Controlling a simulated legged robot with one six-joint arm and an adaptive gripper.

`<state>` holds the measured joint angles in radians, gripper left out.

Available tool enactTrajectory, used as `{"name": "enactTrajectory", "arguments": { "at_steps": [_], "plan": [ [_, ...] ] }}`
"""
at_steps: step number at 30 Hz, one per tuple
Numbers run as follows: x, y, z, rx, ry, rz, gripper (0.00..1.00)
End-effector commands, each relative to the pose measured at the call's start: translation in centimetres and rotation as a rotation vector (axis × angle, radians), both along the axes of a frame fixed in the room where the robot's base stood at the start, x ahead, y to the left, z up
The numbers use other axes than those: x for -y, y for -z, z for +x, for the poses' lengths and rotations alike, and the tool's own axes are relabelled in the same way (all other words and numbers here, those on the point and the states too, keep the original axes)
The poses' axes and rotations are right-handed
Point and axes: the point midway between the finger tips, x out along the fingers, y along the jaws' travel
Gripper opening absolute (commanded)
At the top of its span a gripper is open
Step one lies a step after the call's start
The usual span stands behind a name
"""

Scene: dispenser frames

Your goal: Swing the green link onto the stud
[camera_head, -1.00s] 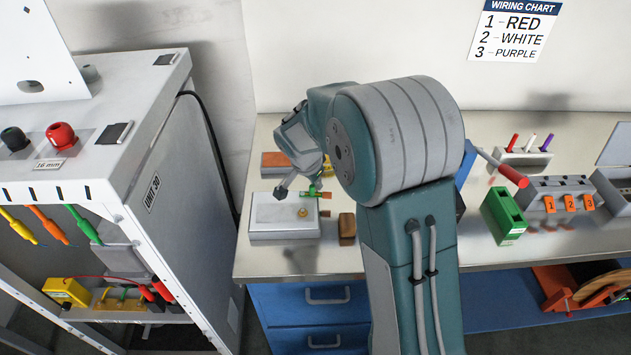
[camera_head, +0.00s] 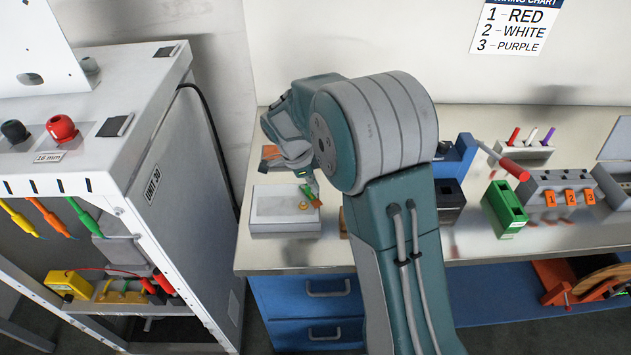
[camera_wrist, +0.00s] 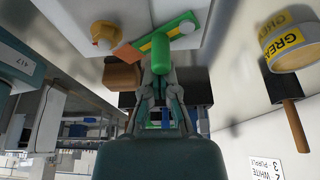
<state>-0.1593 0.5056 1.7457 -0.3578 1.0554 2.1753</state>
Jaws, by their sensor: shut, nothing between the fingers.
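The green link (camera_head: 309,191) lies over a white plate (camera_head: 262,225) on the bench. In the wrist view, the link (camera_wrist: 176,31) is a flat green bar with an upright green peg (camera_wrist: 160,55) and an orange end (camera_wrist: 127,53). The brass stud (camera_head: 303,208) is on the plate; it also shows in the wrist view (camera_wrist: 103,37). The orange end is close to the stud but appears apart from it. My gripper (camera_wrist: 158,80) is shut and empty, its fingertips at the green peg; I cannot tell whether they touch. My arm hides part of the bench.
A grease tin (camera_wrist: 290,42) and a wooden-handled tool (camera_wrist: 291,115) are nearby in the wrist view. A green box (camera_head: 505,208) and numbered grey block (camera_head: 560,195) stand to the right. A white cabinet (camera_head: 190,210) stands left, beyond a gap.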

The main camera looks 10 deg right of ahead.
Motion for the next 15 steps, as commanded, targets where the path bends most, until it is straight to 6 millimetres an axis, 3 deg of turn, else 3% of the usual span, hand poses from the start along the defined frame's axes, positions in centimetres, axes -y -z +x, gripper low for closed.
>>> {"name": "enactTrajectory", "arguments": {
  "at_steps": [7, 15],
  "plan": [
    [-0.67, 0.02, -0.37, 0.001, 0.213, 0.000, 0.00],
    [-0.70, 0.00, -0.37, 0.001, 0.211, 0.000, 0.00]
  ]
}}
